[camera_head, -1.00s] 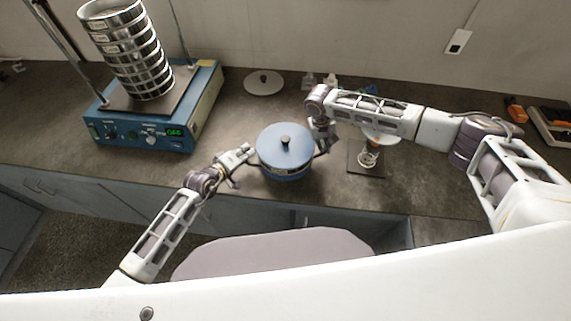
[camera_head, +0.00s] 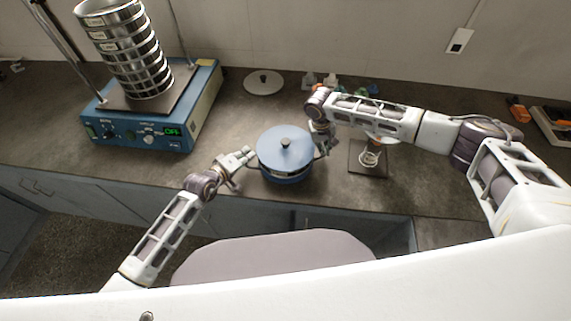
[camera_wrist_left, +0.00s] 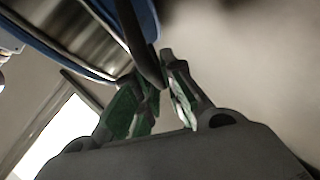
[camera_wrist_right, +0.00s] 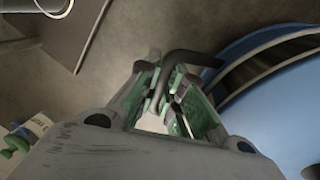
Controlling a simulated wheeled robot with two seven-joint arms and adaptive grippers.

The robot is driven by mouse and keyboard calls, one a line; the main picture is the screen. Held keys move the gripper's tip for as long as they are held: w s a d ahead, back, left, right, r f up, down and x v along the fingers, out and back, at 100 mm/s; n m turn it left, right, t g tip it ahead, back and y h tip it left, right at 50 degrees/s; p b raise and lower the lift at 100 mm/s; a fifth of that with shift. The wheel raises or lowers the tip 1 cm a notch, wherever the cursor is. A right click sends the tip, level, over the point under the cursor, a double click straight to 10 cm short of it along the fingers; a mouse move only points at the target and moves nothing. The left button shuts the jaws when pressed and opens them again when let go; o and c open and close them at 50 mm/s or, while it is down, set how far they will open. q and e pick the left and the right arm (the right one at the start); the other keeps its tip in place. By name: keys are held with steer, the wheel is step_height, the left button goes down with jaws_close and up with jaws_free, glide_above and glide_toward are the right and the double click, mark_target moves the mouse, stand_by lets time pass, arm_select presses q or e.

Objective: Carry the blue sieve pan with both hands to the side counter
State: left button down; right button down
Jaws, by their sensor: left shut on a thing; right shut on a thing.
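The blue sieve pan (camera_head: 285,150) has a flat blue lid with a dark knob and a dark handle on each side. It is upright at the front middle of the counter; I cannot tell whether it touches the top. My left gripper (camera_head: 250,154) is at its left side, shut on the left handle (camera_wrist_left: 146,60). My right gripper (camera_head: 323,150) is at its right side, shut on the right handle (camera_wrist_right: 185,62).
The sieve shaker (camera_head: 145,130) with a tall stack of steel sieves (camera_head: 130,50) stands at the left. A pale round lid (camera_head: 263,82) lies behind the pan. A small stand (camera_head: 370,157) is right of it, partly under my right arm. Small bottles are at the back.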

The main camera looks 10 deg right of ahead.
arm_select(q)
steer(key=shift+f+b, duration=0.4)
steer(key=shift+f, duration=0.05)
arm_select(e)
steer(key=shift+f, duration=0.4)
arm_select(q)
steer(key=c, duration=1.5)
jaws_free()
arm_select(e)
steer(key=c, duration=1.5)
jaws_free()
steer(key=shift+c, duration=0.2)
arm_select(q)
steer(key=shift+s+a+r, duration=0.1)
steer(key=shift+s+r, duration=0.05)
steer(key=shift+v, duration=3.8)
arm_select(e)
steer(key=shift+r, duration=0.1)
step_height(320, 180, up, 12)
steer(key=a, duration=0.2)
steer(key=shift+a+f, duration=0.15)
steer(key=shift+f, duration=0.05)
arm_select(q)
steer(key=shift+a, duration=0.15)
arm_select(e)
steer(key=shift+s+a+f, duration=0.1)
steer(key=shift+s, duration=0.1)
